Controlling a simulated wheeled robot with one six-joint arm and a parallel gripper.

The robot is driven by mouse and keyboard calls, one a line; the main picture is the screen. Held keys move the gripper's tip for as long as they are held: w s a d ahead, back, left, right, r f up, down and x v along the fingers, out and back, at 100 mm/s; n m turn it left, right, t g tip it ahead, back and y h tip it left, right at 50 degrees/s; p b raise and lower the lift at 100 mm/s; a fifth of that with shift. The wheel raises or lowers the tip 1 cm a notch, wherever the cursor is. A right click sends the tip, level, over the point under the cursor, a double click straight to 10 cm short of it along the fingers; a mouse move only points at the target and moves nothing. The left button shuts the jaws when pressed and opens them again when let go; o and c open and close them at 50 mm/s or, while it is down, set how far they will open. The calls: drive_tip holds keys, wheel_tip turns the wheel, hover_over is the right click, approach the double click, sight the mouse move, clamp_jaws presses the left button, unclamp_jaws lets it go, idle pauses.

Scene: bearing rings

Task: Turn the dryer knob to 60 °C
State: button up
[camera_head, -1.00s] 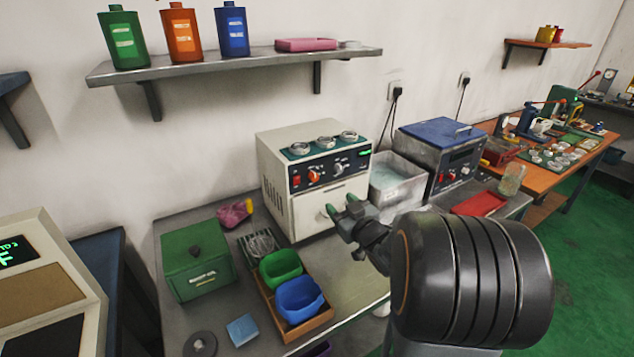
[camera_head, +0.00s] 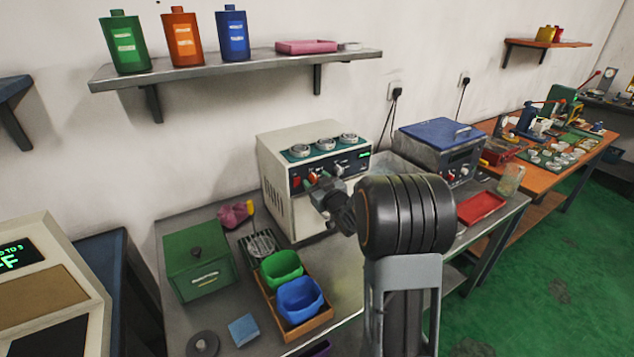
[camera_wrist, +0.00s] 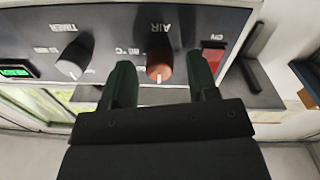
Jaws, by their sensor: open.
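The dryer (camera_head: 272,188) is a cream box with a dark front panel, standing at the back of the metal table. Its orange-red knob, marked AIR, shows in the wrist view (camera_wrist: 159,67), where the lettering is upside down. The knob's white pointer line points to the bottom of that picture. A °C mark is beside it, its number hard to read. My gripper (camera_head: 313,182) is at the panel; in the wrist view (camera_wrist: 162,82) its green fingers stand open, one on each side of the knob, with no clear contact. In the head view it partly covers the knob.
A grey TIMER knob (camera_wrist: 75,57) and a red switch (camera_wrist: 213,55) flank the AIR knob. A wooden tray (camera_head: 314,329) with green and blue bins and a green box (camera_head: 197,262) stand in front. A blue-lidded machine (camera_head: 440,133) is at right.

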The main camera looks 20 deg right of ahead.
drive_tip(key=c, duration=0.9)
drive_tip(key=shift+m, duration=0.3)
drive_tip(key=m, duration=0.5)
drive_tip(key=shift+m+p, duration=0.8)
drive_tip(key=shift+m, duration=2)
drive_tip(key=o, duration=0.9)
